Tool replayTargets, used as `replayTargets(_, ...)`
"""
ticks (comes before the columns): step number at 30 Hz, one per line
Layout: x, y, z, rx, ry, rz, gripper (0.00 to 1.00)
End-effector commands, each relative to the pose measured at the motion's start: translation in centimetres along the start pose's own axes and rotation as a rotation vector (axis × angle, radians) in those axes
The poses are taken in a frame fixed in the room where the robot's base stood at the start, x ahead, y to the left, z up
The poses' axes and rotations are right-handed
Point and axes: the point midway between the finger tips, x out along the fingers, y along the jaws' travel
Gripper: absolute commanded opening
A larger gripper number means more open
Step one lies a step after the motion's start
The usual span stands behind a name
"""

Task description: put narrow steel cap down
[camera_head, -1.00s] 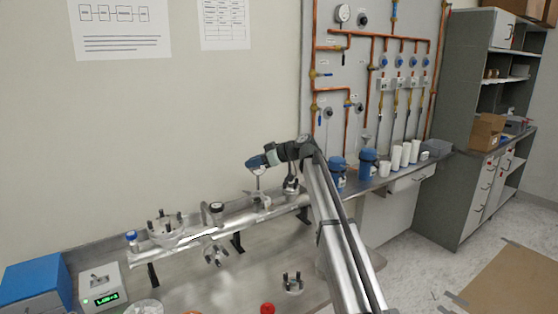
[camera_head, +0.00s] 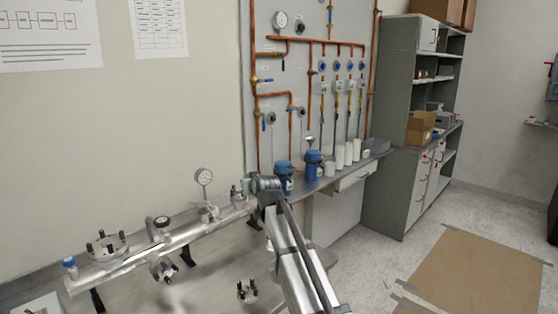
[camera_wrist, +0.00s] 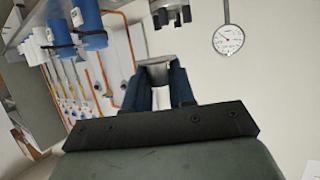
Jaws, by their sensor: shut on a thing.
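My gripper (camera_wrist: 161,80) shows in the wrist view, with its two blue fingers shut on a small steel cylindrical piece, the narrow steel cap (camera_wrist: 156,70). The cap's lower part is hidden between the fingers. In the head view my arm's end is turned away beside the right end of the steel pipe assembly (camera_head: 205,232), and its fingers and the cap cannot be made out there. Whether the cap touches anything beneath it cannot be told.
A round gauge (camera_head: 204,177) stands up from the pipe. It also shows in the wrist view (camera_wrist: 228,40). A studded fitting (camera_head: 246,291) is on the bench. Blue canisters (camera_head: 314,166) and white cylinders (camera_head: 348,153) stand on the back counter. Copper pipes line the wall panel.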

Motion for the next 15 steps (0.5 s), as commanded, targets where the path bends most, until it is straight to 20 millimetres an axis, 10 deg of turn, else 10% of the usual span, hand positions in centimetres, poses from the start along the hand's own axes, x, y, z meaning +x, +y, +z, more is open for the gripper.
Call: replayTargets(15,-13.7,16.0,9.1,0.101,-0.002,0.242,0.00)
